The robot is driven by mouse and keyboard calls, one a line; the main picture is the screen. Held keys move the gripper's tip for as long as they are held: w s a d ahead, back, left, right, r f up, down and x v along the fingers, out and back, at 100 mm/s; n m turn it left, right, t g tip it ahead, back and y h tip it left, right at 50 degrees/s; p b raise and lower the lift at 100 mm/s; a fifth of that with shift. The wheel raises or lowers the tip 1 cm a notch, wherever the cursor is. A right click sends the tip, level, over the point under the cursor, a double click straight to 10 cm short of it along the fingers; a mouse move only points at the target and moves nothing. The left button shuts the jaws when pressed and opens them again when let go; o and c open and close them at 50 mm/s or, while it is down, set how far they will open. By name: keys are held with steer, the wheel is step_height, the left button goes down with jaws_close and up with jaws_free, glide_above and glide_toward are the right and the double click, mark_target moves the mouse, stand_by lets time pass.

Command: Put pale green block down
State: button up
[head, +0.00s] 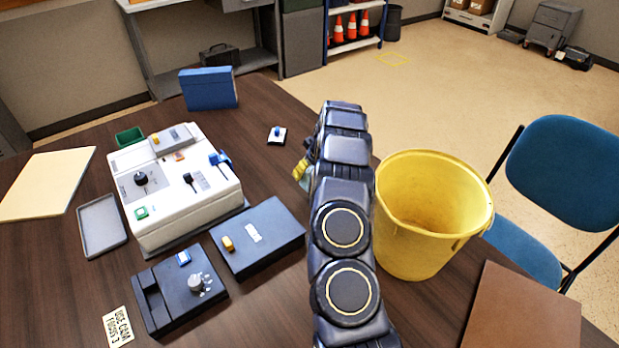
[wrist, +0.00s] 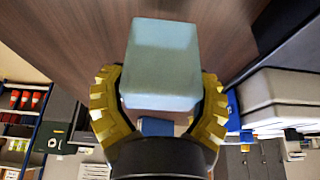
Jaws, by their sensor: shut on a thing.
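In the wrist view the pale green block (wrist: 160,62) sits between the two yellow fingers of my gripper (wrist: 160,98), which is shut on it. Brown table top shows behind the block; I cannot tell whether the block touches it. Only a bit of a yellow finger (head: 301,171) shows at the arm's left side, over the dark wooden table (head: 275,98).
A yellow bucket (head: 425,262) stands close to the right of my arm. A white control box (head: 190,213), a dark blue flat box (head: 270,243) and a black device (head: 160,312) stand to the left. A blue box (head: 208,89) stands at the back. Table between them is partly clear.

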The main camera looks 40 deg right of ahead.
mark_target(309, 178)
steer(key=shift+w+d+f, duration=0.1)
steer(key=shift+w+f, duration=0.1)
steer(key=shift+f, duration=1.6)
steer(key=shift+f, duration=0.15)
steer(key=o, duration=1.2)
steer(key=shift+c, duration=0.2)
steer(key=v, duration=1.2)
